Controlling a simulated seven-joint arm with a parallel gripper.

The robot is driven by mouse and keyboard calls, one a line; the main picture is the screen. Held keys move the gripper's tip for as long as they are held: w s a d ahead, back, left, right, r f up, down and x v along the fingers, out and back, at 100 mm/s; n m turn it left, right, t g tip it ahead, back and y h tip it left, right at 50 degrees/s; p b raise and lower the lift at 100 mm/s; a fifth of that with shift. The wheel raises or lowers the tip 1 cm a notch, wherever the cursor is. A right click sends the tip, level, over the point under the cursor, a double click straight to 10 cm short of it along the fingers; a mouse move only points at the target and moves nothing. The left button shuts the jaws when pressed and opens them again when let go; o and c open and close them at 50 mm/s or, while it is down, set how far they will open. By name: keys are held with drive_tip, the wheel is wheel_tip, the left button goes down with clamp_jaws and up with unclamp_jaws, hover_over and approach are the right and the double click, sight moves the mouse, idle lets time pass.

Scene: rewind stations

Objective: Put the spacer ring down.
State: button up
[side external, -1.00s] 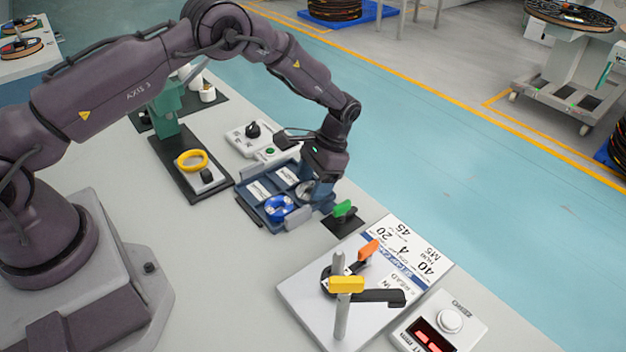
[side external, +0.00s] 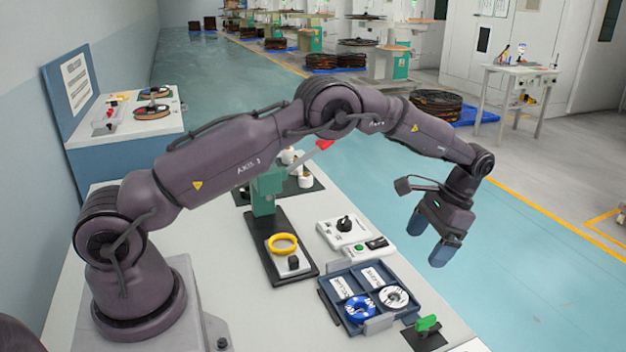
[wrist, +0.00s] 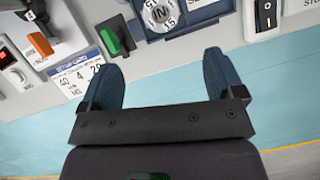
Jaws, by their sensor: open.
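My gripper (side external: 430,238) is open and empty, raised to the right of the tray and past the bench edge. In the wrist view its two blue fingers (wrist: 160,65) stand wide apart with nothing between them.
A green-handled lever (side external: 426,323) stands close to the tray's front right. A switch box (side external: 343,232) is behind the tray. A yellow ring (side external: 283,244) rests on the dark stand to the left. Open floor lies below my gripper.

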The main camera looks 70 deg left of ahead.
drive_tip(key=s+r+n+t, duration=0.15)
drive_tip(key=s+r, duration=0.35)
drive_tip(key=r, duration=0.5)
drive_tip(key=s+r+m+t, duration=0.1)
drive_tip(key=s+r+t, duration=0.3)
drive_tip(key=r, duration=0.6)
drive_tip(key=s+r+n+t, duration=0.1)
drive_tip(key=s+t, duration=0.3)
drive_tip(key=s, duration=1.6)
drive_tip(key=shift+s+a+r+n+h, duration=0.3)
drive_tip(key=shift+r+n+h, duration=0.05)
drive_tip(key=shift+r+h, duration=0.05)
drive_tip(key=shift+t, duration=0.25)
